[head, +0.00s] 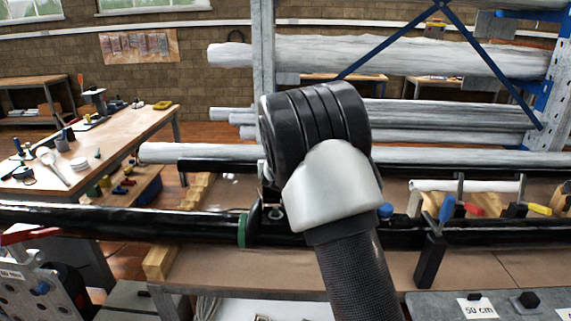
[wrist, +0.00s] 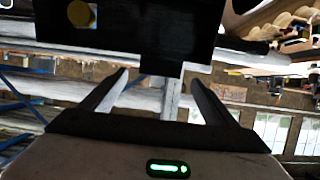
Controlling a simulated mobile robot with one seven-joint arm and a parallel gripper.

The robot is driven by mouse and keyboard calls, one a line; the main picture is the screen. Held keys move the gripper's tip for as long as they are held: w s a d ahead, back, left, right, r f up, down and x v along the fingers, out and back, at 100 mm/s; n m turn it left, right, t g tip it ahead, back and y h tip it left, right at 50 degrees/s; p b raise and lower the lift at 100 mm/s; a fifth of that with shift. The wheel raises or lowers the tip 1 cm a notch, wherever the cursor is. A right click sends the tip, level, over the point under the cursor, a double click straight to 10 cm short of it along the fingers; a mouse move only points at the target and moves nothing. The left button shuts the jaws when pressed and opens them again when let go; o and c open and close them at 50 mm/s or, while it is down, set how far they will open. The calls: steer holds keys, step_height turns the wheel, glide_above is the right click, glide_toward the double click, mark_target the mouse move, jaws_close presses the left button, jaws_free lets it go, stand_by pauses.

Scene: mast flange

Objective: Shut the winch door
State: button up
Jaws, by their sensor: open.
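My gripper (wrist: 160,78) shows in the wrist view with its two fingers spread apart and nothing between them. A flat black plate (wrist: 135,28) with a square opening and a yellowish round part fills the top of that view, close beyond the fingertips. A short black tab hangs from its lower edge between the fingertips; I cannot tell whether they touch. I cannot tell whether this plate is the winch door. In the head view a long black mast (head: 120,220) lies across the bench, and my arm hides its middle part and my gripper.
A green band (head: 243,230) circles the mast left of my arm. Clamps with blue (head: 446,208) and yellow (head: 537,209) handles stand at the right. A rack of wrapped tubes (head: 400,55) is behind. A tool-covered workbench (head: 120,135) stands at the left.

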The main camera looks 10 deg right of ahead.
steer(key=x, duration=0.6)
steer(key=shift+w+f, duration=0.2)
steer(key=shift+w, duration=0.05)
steer(key=c, duration=1.5)
steer(key=shift+s+b, duration=0.1)
steer(key=shift+b, duration=0.3)
